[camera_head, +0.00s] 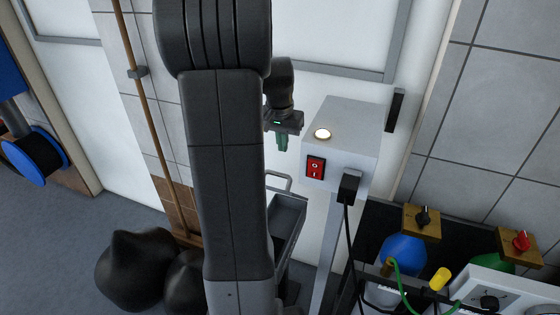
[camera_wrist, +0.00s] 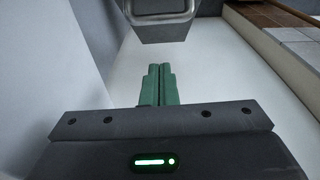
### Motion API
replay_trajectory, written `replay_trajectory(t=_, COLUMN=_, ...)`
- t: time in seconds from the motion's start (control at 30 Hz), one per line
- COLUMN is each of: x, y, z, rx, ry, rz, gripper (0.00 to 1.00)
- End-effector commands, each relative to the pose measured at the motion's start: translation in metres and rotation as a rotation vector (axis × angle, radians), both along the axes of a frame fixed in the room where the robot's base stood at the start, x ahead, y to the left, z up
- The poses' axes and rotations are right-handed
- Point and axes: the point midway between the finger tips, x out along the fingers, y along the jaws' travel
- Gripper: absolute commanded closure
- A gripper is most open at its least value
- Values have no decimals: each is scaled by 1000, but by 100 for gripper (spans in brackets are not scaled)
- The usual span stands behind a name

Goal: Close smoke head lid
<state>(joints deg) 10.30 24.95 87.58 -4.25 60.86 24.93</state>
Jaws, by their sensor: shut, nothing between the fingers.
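My gripper (camera_head: 283,142) has green fingers pointing down, just left of a pale grey box on a post (camera_head: 345,135). In the wrist view its fingers (camera_wrist: 158,82) are together with nothing between them. The box has a lit round spot (camera_head: 322,134) on top and a red switch panel (camera_head: 315,167) on its front. I cannot make out a smoke head lid as such in either view; my arm hides part of the head view.
A grey tray with a handle (camera_head: 287,215) stands below the gripper. A black plug and cable (camera_head: 348,188) hang from the box. Black bags (camera_head: 140,268) lie at lower left. Blue (camera_head: 402,254) and green bottles with valves crowd the lower right.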

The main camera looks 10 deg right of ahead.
Motion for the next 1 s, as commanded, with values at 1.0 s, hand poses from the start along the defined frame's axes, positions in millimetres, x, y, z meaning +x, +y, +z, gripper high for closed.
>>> replay_trajectory(t=1.0, x=-19, y=12, z=-55, rx=-6, ry=-9, rz=0, gripper=100)
